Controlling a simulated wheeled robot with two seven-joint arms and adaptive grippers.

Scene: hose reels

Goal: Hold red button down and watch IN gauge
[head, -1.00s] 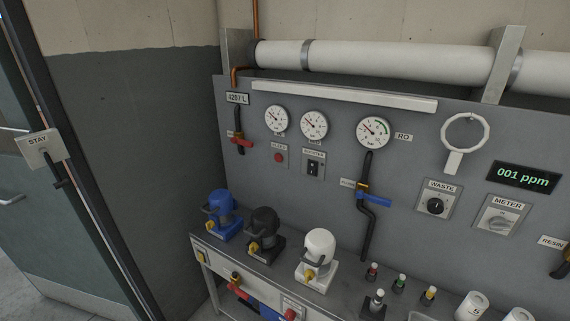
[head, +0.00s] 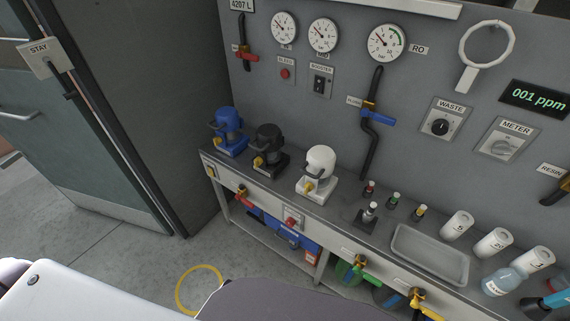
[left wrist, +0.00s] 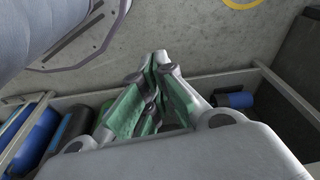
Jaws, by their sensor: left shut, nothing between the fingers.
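A small red button (head: 285,73) sits on a plate on the grey wall panel, below the leftmost of three white gauges. A second red button (head: 292,223) sits on a box at the bench's front edge. The leftmost gauge (head: 284,27) and the middle gauge (head: 323,36) are side by side; their small labels are too small to read surely. The leftmost needle points to the upper left. My left gripper (left wrist: 160,66) is shut and empty in the left wrist view, above floor and low rails, with neither button visible there. My right gripper is not in view.
A bench (head: 268,181) carries blue (head: 229,131), black (head: 267,148) and white (head: 320,172) pump-like units. A red-handled valve (head: 246,55) is left of the gauges. A grey tray (head: 430,254) is at the right. The floor before the door (head: 85,120) is clear.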

